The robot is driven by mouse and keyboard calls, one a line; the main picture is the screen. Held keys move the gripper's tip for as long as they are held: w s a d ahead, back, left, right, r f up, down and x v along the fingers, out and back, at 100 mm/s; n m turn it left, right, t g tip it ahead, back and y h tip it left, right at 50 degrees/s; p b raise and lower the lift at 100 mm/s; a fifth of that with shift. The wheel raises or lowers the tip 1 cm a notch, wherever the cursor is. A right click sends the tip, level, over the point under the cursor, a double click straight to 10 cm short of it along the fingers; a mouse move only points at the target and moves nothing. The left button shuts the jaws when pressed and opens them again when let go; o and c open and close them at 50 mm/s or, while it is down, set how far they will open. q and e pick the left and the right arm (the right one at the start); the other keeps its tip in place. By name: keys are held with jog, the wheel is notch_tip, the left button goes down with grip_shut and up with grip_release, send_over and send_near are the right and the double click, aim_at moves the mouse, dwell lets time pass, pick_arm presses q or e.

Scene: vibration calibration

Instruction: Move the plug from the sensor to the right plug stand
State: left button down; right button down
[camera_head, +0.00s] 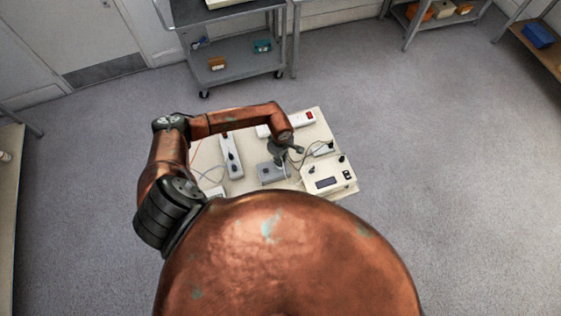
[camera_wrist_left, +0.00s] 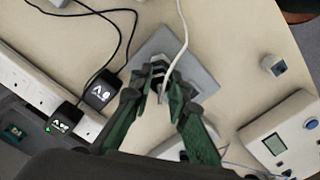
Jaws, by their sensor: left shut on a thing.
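My left gripper (camera_wrist_left: 160,84) is shut on the plug (camera_wrist_left: 159,68), a small grey and dark piece with a white cable running off it. Its fingers hide much of the plug. The plug is over a flat grey square plate (camera_wrist_left: 203,80); I cannot tell whether it touches it. In the head view my left gripper (camera_head: 285,153) is above a grey block (camera_head: 270,174) on the table. I cannot tell for certain which pieces are the sensor and the right plug stand. My right gripper is not in view.
A cream device with a display (camera_head: 329,176) stands right of the gripper. White power strips (camera_head: 232,158) lie on the cream table (camera_head: 208,152). Black adapters (camera_wrist_left: 101,91) with cables sit at the left in the wrist view. A small grey block (camera_wrist_left: 273,65) stands at the right.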

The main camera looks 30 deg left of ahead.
pick_arm(q)
jog(key=shift+n, duration=0.3)
jog(key=n, duration=0.3)
jog(key=shift+s+p, duration=0.1)
jog(key=shift+p, duration=0.25)
jog(key=shift+n, duration=0.4)
jog(key=shift+n+p, duration=0.45)
jog(key=shift+n, duration=1.35)
